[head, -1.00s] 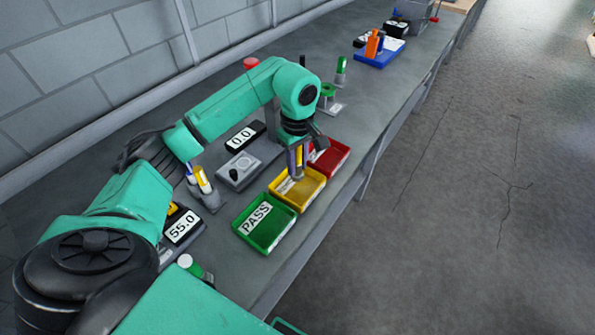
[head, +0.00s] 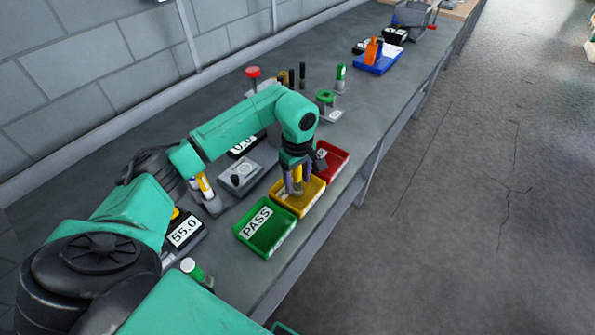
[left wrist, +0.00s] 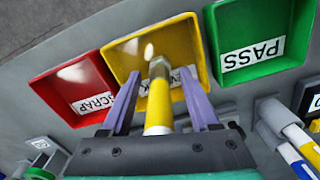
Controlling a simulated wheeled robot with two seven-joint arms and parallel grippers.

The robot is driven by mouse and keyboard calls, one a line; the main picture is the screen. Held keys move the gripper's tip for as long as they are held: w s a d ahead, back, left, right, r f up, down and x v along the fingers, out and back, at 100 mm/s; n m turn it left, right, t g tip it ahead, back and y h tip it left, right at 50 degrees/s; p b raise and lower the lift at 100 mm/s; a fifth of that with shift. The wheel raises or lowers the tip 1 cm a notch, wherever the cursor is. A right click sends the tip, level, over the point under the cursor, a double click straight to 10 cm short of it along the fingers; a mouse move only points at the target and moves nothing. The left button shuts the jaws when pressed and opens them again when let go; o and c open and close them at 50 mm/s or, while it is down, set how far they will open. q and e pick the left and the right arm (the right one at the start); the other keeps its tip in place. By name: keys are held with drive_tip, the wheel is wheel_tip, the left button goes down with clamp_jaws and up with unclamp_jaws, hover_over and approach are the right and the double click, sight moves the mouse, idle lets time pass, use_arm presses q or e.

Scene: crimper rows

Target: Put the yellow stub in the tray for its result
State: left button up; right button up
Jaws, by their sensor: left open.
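The yellow stub (left wrist: 158,112), with a grey metal end, stands between the spread fingers of my left gripper (left wrist: 161,90) in the left wrist view, with a gap on each side. In the head view the stub (head: 297,178) shows between the fingers of my left gripper (head: 296,188), over the yellow tray (head: 314,199). The stub's metal end overlaps the yellow tray (left wrist: 186,35) in the wrist view and hides part of its label. Whether the stub touches the tray floor is hard to tell. My right gripper is out of view.
A red tray (head: 338,154), labelled SCRAP in the wrist view, and a green PASS tray (head: 282,241) flank the yellow one. A display (head: 184,232) reads 55.0. A grey box (head: 241,171) and a holder (head: 206,201) with stubs stand behind. The bench edge is close in front.

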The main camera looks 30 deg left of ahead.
use_arm(q)
drive_tip(key=shift+w+r, duration=0.1)
drive_tip(key=shift+r, duration=0.35)
wheel_tip(320, 180, up, 11)
drive_tip(key=b, duration=0.2)
drive_tip(key=shift+f+b, duration=0.2)
drive_tip(key=shift+b, duration=0.2)
drive_tip(key=shift+r, duration=0.3)
